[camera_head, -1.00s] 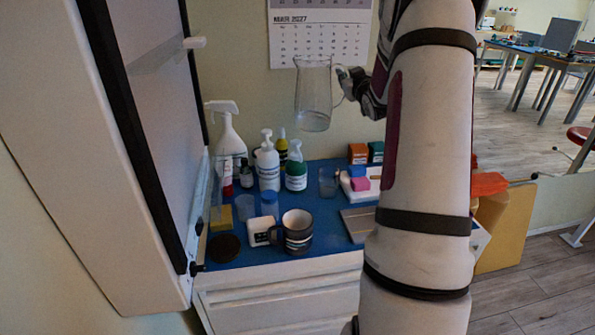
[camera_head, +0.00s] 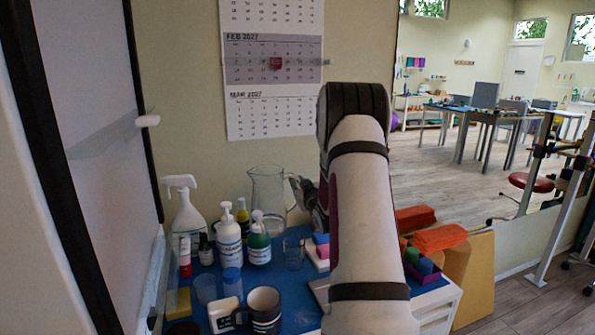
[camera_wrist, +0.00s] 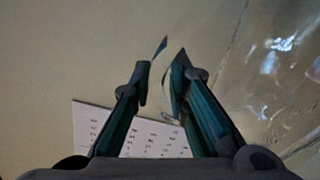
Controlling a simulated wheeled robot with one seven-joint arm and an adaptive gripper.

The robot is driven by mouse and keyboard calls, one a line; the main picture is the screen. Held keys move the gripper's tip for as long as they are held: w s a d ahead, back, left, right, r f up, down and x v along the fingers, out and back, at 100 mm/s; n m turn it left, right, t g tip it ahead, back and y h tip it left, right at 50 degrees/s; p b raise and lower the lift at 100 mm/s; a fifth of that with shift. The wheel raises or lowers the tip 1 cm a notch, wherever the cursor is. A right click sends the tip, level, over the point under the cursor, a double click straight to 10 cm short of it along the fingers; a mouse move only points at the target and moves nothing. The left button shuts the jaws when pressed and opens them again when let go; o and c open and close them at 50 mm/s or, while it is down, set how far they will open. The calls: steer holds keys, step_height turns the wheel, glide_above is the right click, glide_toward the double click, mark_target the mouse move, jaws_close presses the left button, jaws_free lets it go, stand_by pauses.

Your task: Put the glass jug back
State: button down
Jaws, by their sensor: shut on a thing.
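The glass jug (camera_head: 268,194) is clear and upright in the head view, above the back of the blue counter top, in front of the wall. My gripper (camera_head: 298,187) is to its right, shut on the jug's handle. In the wrist view my gripper's two fingers (camera_wrist: 164,75) close around a thin glass piece of the handle, and the jug's clear body (camera_wrist: 275,80) fills the right side. The jug's lower part is partly behind bottles, so I cannot tell whether its base touches the counter.
An open cabinet door (camera_head: 95,130) stands at left. Orange cloths (camera_head: 438,238) lie at right.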

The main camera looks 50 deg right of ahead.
steer(key=shift+f, duration=2.25)
steer(key=c, duration=1.9)
jaws_free()
steer(key=shift+f+b, duration=0.3)
steer(key=o, duration=0.4)
steer(key=shift+c, duration=0.2)
steer(key=shift+r, duration=0.1)
